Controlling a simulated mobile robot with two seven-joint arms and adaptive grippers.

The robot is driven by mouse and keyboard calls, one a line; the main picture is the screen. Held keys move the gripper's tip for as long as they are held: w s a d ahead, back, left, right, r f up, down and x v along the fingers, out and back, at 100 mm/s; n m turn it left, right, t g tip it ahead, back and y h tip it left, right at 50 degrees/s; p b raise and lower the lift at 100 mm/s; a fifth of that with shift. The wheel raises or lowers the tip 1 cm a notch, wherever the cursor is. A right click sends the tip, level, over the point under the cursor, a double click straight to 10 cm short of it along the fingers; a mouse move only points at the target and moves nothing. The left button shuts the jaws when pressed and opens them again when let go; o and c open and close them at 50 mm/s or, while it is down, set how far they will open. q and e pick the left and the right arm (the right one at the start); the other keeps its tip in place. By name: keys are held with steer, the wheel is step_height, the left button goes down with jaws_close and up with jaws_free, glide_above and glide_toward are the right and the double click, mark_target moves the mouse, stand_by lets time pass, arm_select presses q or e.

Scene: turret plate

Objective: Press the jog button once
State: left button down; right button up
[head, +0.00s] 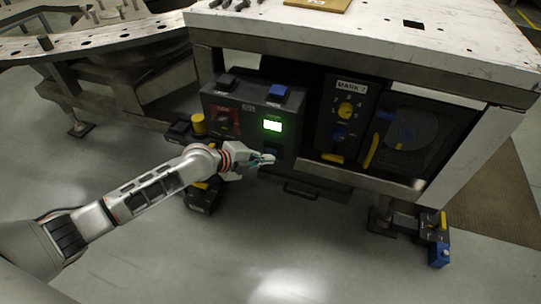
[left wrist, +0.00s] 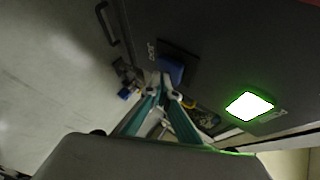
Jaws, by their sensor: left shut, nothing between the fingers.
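The jog button (left wrist: 171,71) is a blue square button on the dark control panel, with a small white label beside it, in the left wrist view. In the head view it sits low on the panel, below the green-lit button, mostly hidden behind my fingers. My left gripper (head: 268,160) is shut and empty, pointing at the panel. In the left wrist view its teal fingertips (left wrist: 164,92) are at the near edge of the blue button; I cannot tell whether they touch it. My right gripper is not in view.
A yellow knob (head: 198,124) stands left. A drawer handle (head: 300,191) is below. Open floor lies in front.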

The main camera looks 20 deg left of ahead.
arm_select(q)
steer(key=shift+w, duration=0.2)
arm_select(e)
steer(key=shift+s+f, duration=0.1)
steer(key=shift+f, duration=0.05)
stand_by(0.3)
arm_select(q)
steer(key=shift+s, duration=0.15)
steer(key=shift+s+a+p, duration=0.1)
steer(key=shift+s+p, duration=0.2)
steer(key=shift+s, duration=0.6)
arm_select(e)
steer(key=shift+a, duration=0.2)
arm_select(q)
steer(key=s+p, duration=0.2)
steer(key=s, duration=0.3)
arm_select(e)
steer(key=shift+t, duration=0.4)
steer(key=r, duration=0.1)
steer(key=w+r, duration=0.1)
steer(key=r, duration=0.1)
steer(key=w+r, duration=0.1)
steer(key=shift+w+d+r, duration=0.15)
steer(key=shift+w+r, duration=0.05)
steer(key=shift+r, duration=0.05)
